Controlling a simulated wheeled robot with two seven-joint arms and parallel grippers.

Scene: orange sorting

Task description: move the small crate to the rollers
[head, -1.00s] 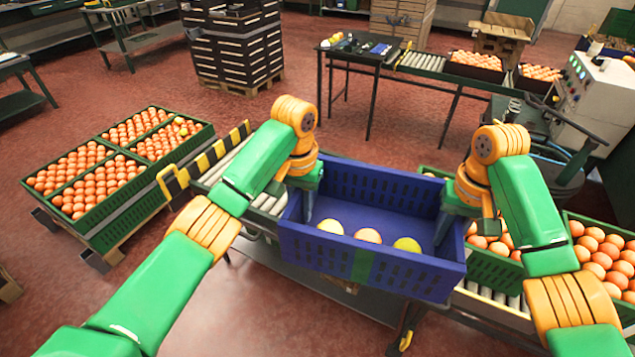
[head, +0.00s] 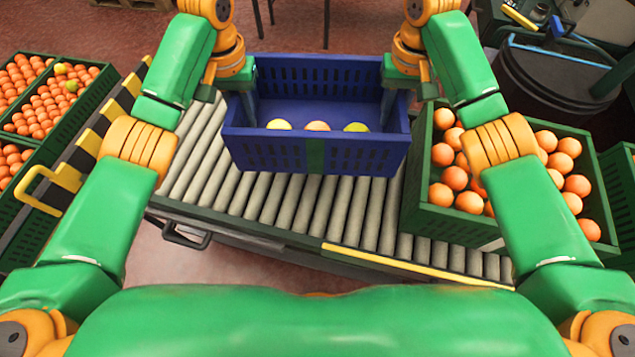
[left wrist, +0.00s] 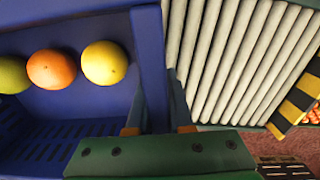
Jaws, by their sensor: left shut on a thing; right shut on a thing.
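The small blue crate (head: 262,153) is level over the roller conveyor (head: 262,196), left of a green crate of oranges. I cannot tell whether its base touches the rollers. Three fruits lie inside it: a yellow one (head: 279,125), an orange one (head: 317,126) and a yellow-green one (head: 355,127). My left gripper (head: 246,98) is shut on its left end wall, and my right gripper (head: 393,98) is shut on its right end wall. The left wrist view shows the left gripper (left wrist: 160,130) at the blue wall (left wrist: 152,70), with rollers beside it.
A green crate full of oranges (head: 470,228) stands on the rollers at the right. A yellow-and-black striped barrier (head: 92,140) is at the left end, with more orange-filled crates (head: 40,160) beyond it. Bare rollers show left of and in front of the blue crate.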

